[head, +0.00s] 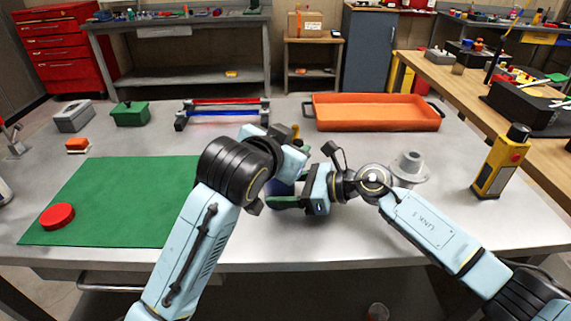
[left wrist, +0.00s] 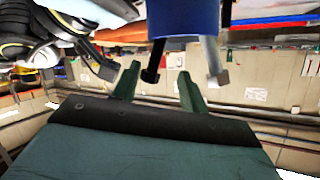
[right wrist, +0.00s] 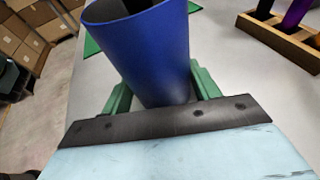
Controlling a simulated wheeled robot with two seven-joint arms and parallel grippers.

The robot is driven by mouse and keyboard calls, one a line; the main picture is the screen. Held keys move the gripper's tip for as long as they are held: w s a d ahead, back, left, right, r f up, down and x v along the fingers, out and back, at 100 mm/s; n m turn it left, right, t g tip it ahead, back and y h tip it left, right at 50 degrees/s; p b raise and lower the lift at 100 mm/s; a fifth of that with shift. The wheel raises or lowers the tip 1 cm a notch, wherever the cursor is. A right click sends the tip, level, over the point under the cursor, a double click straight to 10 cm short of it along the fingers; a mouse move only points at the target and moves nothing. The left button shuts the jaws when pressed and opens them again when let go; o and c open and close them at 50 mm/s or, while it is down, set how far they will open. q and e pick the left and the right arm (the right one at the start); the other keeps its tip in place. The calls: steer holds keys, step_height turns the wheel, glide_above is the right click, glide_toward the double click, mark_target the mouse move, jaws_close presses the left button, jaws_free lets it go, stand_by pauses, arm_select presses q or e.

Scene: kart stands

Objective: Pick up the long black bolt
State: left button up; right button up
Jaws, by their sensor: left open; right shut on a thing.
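My right gripper (head: 288,203) is shut on a blue cup (right wrist: 145,50), which is between the green fingers in the right wrist view. The cup (head: 281,187) is partly hidden by my arms in the head view. In the left wrist view, which looks upside down, a black bolt (left wrist: 155,60) sticks out of the cup (left wrist: 185,18), with a silver bolt (left wrist: 210,58) beside it. My left gripper (left wrist: 160,72) is open; the black bolt's head appears between its two green fingertips, with no clear contact. The left fingers are hidden in the head view.
An orange tray (head: 375,124) stands at the back right. A grey flanged part (head: 409,166) is behind my right arm, and a yellow device (head: 498,165) stands at the right. A green mat (head: 120,205) with a red disc (head: 57,216) covers the left. The front right table is clear.

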arm_select(q)
steer(key=shift+x, duration=1.2)
steer(key=shift+c, duration=0.4)
jaws_close()
